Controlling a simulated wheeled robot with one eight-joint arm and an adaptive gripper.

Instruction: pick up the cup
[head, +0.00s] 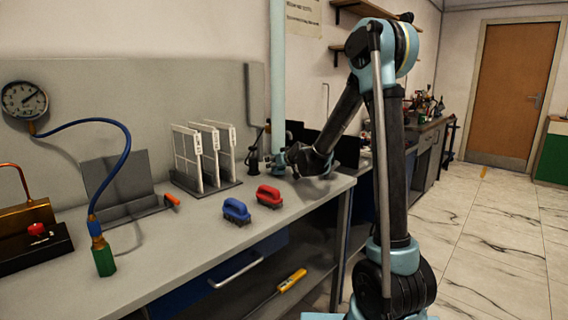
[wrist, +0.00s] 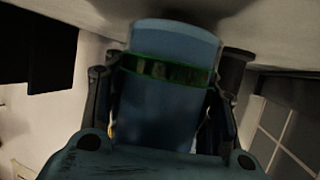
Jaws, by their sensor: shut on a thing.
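The cup (wrist: 165,110) is a blue, slightly see-through cylinder with a dark green band near its rim. It fills the middle of the wrist view. My gripper (wrist: 163,88) has one dark finger on each side of it and is shut on it. In the head view my gripper (head: 287,160) is at the back right part of the workbench, low over its top. I cannot make out the cup for sure there, nor whether it touches the bench.
On the workbench (head: 190,235) are a blue block (head: 236,211) and a red block (head: 269,196) with handles, a rack of white panels (head: 205,158), and a gauge hose (head: 127,150). A light blue post (head: 278,75) rises close to my gripper. Open floor (head: 490,230) lies right.

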